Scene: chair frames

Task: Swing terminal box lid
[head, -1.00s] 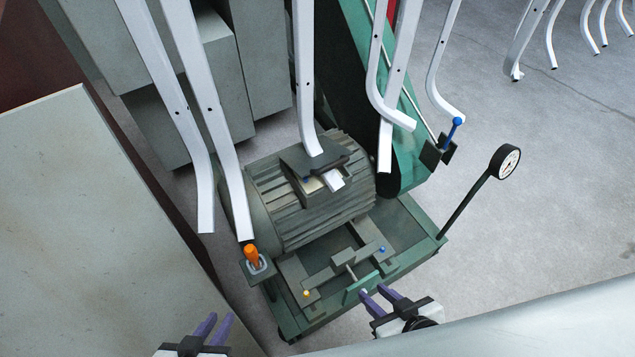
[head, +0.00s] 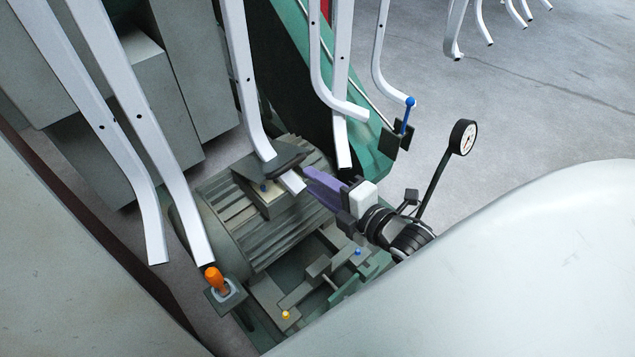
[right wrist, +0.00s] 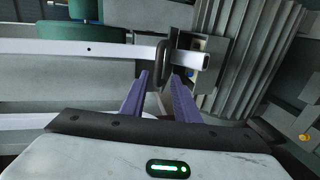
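The terminal box (head: 262,194) sits on top of the grey ribbed motor (head: 215,215). Its dark lid (head: 258,168) stands raised, with a dark bar handle (head: 287,161) at its right end. In the right wrist view the handle (right wrist: 163,62) lies just ahead of the fingertips, and the box's open inside (right wrist: 208,45) shows beyond it. My right gripper (head: 309,182) comes from the right with its purple fingers close to the handle. In the right wrist view its fingers (right wrist: 161,76) are apart with nothing between them. I cannot tell whether they touch the handle. My left gripper is out of view.
A white chair-frame leg (head: 246,85) hangs over the box, its foot near my fingers. More legs (head: 335,80) hang around. A blue-knobbed lever (head: 406,117), an orange-knobbed lever (head: 215,279) and a gauge (head: 463,137) stand around the motor.

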